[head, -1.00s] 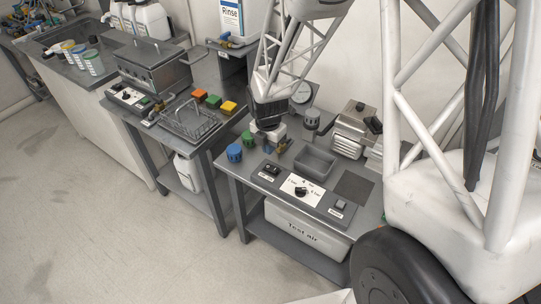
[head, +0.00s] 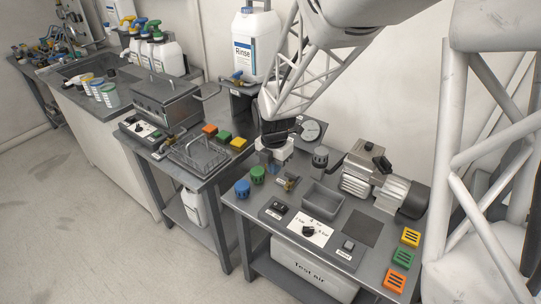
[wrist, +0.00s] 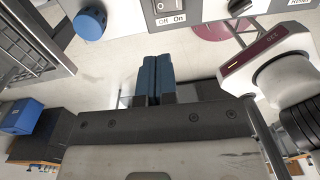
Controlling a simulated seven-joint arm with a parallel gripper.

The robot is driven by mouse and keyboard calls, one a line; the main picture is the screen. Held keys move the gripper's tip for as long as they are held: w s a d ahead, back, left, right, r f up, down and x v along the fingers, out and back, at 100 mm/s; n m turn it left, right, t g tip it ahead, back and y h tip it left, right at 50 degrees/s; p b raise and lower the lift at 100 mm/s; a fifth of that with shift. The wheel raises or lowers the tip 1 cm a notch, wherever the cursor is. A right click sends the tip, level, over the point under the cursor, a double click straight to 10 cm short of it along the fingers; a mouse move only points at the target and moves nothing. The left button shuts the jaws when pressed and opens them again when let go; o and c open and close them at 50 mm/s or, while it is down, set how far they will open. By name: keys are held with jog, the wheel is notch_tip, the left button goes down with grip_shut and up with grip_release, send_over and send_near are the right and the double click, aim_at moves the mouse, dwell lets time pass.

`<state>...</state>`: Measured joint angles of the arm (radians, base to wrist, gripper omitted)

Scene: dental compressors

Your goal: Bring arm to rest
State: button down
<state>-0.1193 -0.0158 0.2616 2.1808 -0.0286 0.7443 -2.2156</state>
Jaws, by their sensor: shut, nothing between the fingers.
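My arm hangs over the back left of the compressor bench (head: 361,280) in the head view, elbow bent, with its white lattice link slanting down to the wrist. My gripper (head: 272,169) points down near the blue and green knobs; its fingertips are small and partly hard to make out there. In the wrist view the two blue fingers of my gripper (wrist: 155,80) lie side by side, shut with nothing between them.
The bench carries a blue knob (head: 242,187), a green knob (head: 257,174), a grey tray (head: 322,201), a switch panel (head: 308,232), a compressor (head: 372,170) and coloured blocks (head: 403,257). A wire basket (head: 197,153) stands on the left bench. Floor at left is clear.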

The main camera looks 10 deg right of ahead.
jog(key=s+d+r+m+t, duration=0.1)
jog(key=s+d+r+m, duration=0.1)
jog(key=s+r+m, duration=0.4)
jog(key=s+d+r+m+t, duration=0.1)
jog(key=s+d+r+m, duration=0.1)
jog(key=s+r+m, duration=0.4)
jog(key=s+d+r+m+t, duration=0.1)
jog(key=s+r+m, duration=0.4)
jog(key=s+m, duration=0.9)
jog(key=shift+s+d+r+m, duration=0.4)
jog(key=shift+d+m, duration=0.2)
jog(key=shift+d, duration=0.3)
